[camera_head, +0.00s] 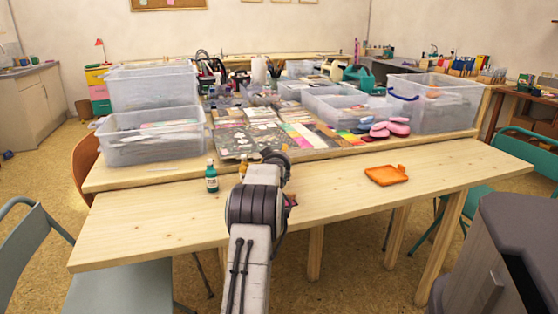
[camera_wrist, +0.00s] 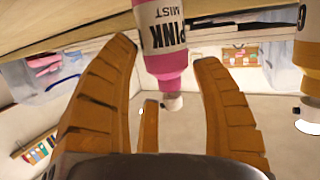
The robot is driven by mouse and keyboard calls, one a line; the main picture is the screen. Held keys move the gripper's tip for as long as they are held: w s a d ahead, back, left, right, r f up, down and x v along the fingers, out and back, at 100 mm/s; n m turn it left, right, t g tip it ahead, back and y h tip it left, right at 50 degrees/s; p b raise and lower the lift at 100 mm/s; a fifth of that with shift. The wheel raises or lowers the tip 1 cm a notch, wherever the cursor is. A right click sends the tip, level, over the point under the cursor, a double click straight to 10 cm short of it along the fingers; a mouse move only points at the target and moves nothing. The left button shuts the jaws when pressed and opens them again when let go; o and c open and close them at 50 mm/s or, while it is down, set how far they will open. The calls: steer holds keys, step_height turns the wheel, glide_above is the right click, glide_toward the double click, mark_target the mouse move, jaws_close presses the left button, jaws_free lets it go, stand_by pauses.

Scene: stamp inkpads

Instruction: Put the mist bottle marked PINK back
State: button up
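A white bottle with a pink shoulder and white tip, lettered PINK MIST (camera_wrist: 163,38), is in the wrist view, top centre, upside down in that picture. My gripper (camera_wrist: 166,56) is open. In the head view my arm hides the pink bottle, and the fingers cannot be made out clearly.
A teal bottle (camera_head: 211,178) and a yellow-orange bottle (camera_head: 243,167) stand left of my arm; a yellow-ended bottle (camera_wrist: 308,55) shows at the wrist view's right. Clear bins (camera_head: 152,146) and papers (camera_head: 235,142) fill the table behind.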

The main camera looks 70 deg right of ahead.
steer(key=shift+r, duration=0.1)
steer(key=shift+a, duration=0.1)
steer(key=shift+s+a+r, duration=0.15)
steer(key=shift+a+r, duration=0.1)
steer(key=shift+a, duration=0.35)
steer(key=v, duration=1)
steer(key=shift+a, duration=0.25)
